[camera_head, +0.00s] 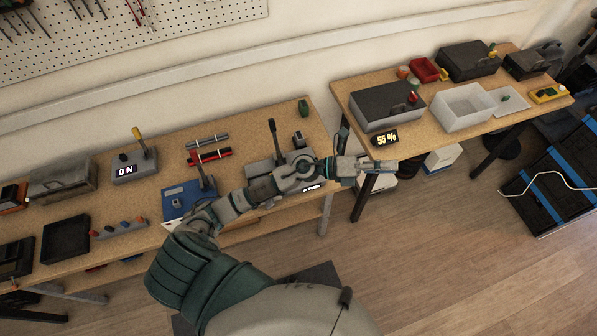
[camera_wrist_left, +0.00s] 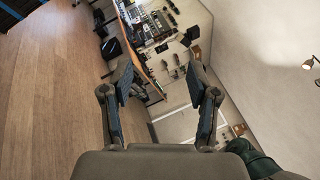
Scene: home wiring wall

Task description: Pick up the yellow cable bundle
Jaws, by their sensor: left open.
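I cannot pick out a yellow cable bundle for certain in either view. A small yellow object (camera_head: 547,94) lies at the right end of the right workbench in the head view, too small to identify. Another small yellow piece (camera_head: 444,74) is beside the red bin. My left gripper (camera_head: 368,160) is stretched out over the gap between the two benches, well apart from both yellow objects. In the left wrist view the left gripper (camera_wrist_left: 160,78) has its fingers spread with nothing between them. My right gripper is in neither view.
The right workbench (camera_head: 462,118) holds a dark box (camera_head: 388,105), a clear bin (camera_head: 465,108), a red bin (camera_head: 425,69) and a 55 % display (camera_head: 384,138). The left workbench (camera_head: 95,215) carries lever devices and tools. A black, blue-striped case (camera_head: 555,190) stands right.

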